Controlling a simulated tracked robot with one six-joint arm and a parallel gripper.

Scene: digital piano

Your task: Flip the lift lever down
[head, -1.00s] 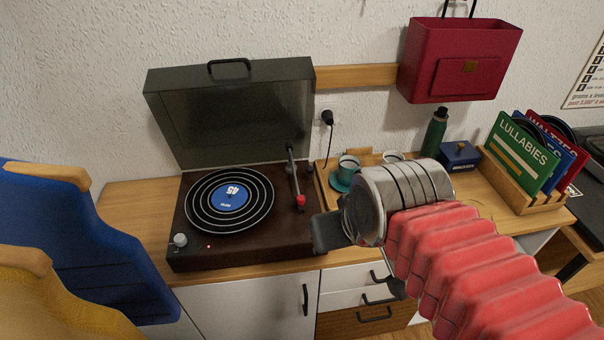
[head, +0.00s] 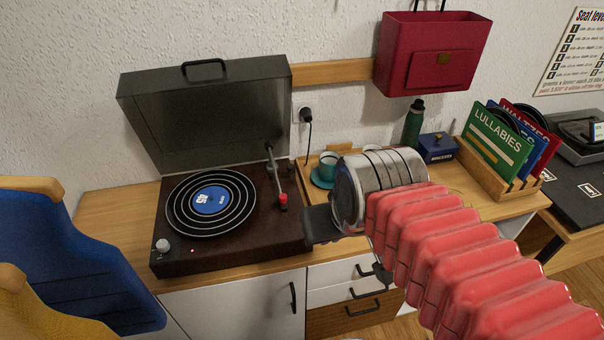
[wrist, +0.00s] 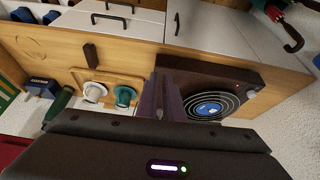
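The record player (head: 240,245) is a dark brown box on the wooden counter, its grey lid (head: 215,120) raised. A black record with a blue label (head: 211,201) lies on it. The tonearm (head: 275,175), with a red end (head: 283,200), runs along the right side of the deck. I cannot make out the lift lever separately; it is too small to tell.
Right of the player, a wooden tray (head: 312,182) holds a teal cup (head: 328,162). A green bottle (head: 413,125), a blue box (head: 437,147) and a record rack (head: 500,185) stand further right. A blue chair back (head: 80,265) is at the front left. A black plug (head: 306,115) is on the wall.

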